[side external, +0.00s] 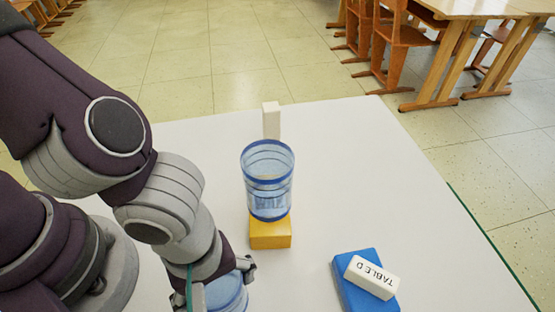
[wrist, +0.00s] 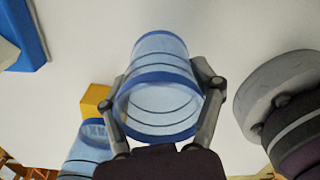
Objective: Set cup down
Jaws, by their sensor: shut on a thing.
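My gripper (wrist: 162,84) is shut on a clear blue cup (wrist: 158,100), with one finger on each side of it. In the wrist view the cup's open rim faces the camera. In the side view my gripper (side external: 224,278) is at the bottom edge, and the held cup (side external: 229,296) is partly hidden and cut off by the frame. Whether its base touches the table cannot be told. A second clear blue cup (side external: 267,182) stands upright, apparently on a yellow block (side external: 270,236); it also shows in the wrist view (wrist: 84,152).
The white table (side external: 350,190) has free room right of the second cup. A white block (side external: 271,120) stands behind that cup.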

